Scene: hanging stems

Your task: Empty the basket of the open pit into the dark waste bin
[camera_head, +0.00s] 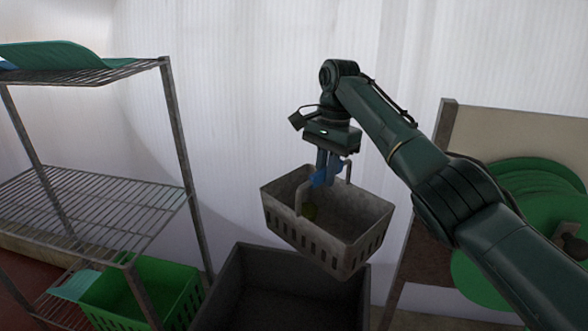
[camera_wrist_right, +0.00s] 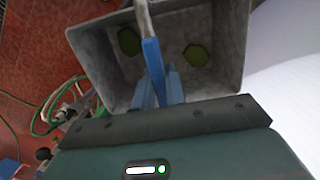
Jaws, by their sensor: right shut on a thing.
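The basket (camera_head: 342,243) is grey with slotted sides and hangs from my right gripper (camera_head: 326,176), whose blue fingers are shut on its handle. The basket looks slightly tilted and is above the dark waste bin (camera_head: 238,290). In the right wrist view the basket (camera_wrist_right: 100,65) holds two dark green roundish pieces, one on the left (camera_wrist_right: 129,41) and one on the right (camera_wrist_right: 196,55). The blue fingers (camera_wrist_right: 155,80) close around the handle there. The bin's inside looks dark, and the basket hides part of its rim. The open pit is not clearly seen. My left gripper is not in view.
A wire shelf rack (camera_head: 175,140) stands on the left, with a green crate (camera_head: 150,290) low beside the bin. A green hose reel (camera_head: 530,200) on a board is at the right. In the right wrist view, hoses (camera_wrist_right: 45,110) lie over a red floor.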

